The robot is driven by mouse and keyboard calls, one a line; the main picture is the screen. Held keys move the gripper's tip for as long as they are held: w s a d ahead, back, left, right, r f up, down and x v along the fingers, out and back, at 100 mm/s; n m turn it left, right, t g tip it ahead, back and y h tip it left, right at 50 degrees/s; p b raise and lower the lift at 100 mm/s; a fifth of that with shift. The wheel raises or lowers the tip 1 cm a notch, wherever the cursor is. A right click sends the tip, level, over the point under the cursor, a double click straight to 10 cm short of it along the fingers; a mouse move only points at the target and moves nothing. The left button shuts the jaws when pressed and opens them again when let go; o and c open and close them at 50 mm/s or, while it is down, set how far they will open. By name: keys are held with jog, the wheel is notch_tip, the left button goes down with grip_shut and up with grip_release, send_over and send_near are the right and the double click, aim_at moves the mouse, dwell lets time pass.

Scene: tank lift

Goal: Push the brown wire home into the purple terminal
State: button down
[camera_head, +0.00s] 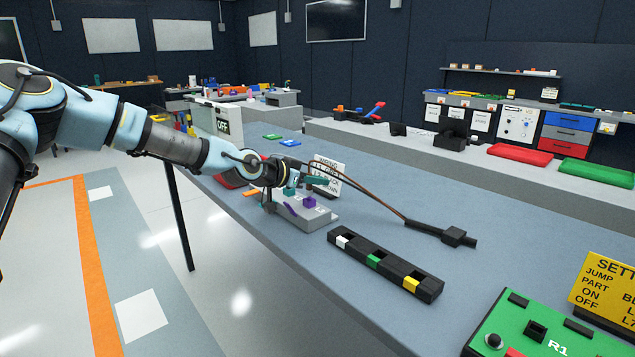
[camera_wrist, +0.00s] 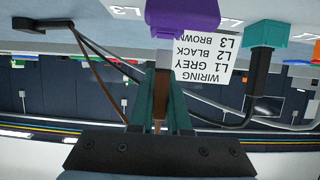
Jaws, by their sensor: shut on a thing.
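The purple terminal (camera_wrist: 183,16) is a block at the top of the wrist view. In the head view a purple block (camera_head: 310,202) stands on the pale terminal base (camera_head: 300,217). My gripper (camera_wrist: 162,100) has dark teal fingers, closed around the end of the brown wire (camera_wrist: 105,80), below the purple terminal. A pale end piece (camera_wrist: 163,60) between the fingertips points at the terminal and reaches its edge; I cannot tell how deep it sits. In the head view my gripper (camera_head: 292,187) is at the base, its fingertips partly hidden.
A teal terminal (camera_wrist: 265,34) with a black wire (camera_wrist: 257,90) stands right of the gripper in the wrist view. A wiring sign (camera_head: 330,175) stands behind the base. A dark cable (camera_head: 428,230) and a black strip (camera_head: 385,265) with coloured parts lie to the right.

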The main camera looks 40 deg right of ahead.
jog(key=shift+f+b, duration=1)
jog(key=shift+f, duration=0.35)
jog(key=c, duration=0.8)
grip_release()
jog(key=shift+a, duration=0.1)
jog(key=shift+w+a+r, duration=0.1)
jog(key=shift+a+r, duration=0.05)
jog(key=shift+a, duration=0.2)
jog(key=b+v, duration=0.2)
jog(key=v, duration=0.8)
jog(key=shift+d, duration=0.1)
